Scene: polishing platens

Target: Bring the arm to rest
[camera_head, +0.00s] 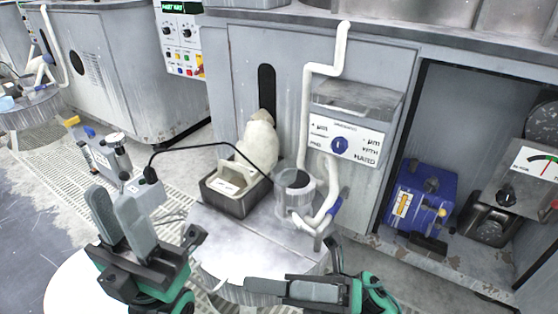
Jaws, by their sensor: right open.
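My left gripper (110,196) is at the lower left, pointing up in the picture. Its two grey fingers stand apart with nothing visible between them. My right gripper (289,262) is at the bottom centre, in front of the round grey stand (262,240). Its fingers are spread, one pointing left along the stand's near edge and one pointing up. I see nothing held between them. Contact between the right gripper and the stand cannot be told.
On the stand are a dark open bin (232,204) and a grey cup (294,190), with a white pipe (307,110) close by. A device (110,158) with a black cable stands behind my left gripper. A blue box (420,195) sits in the right cabinet bay. Floor at far left is clear.

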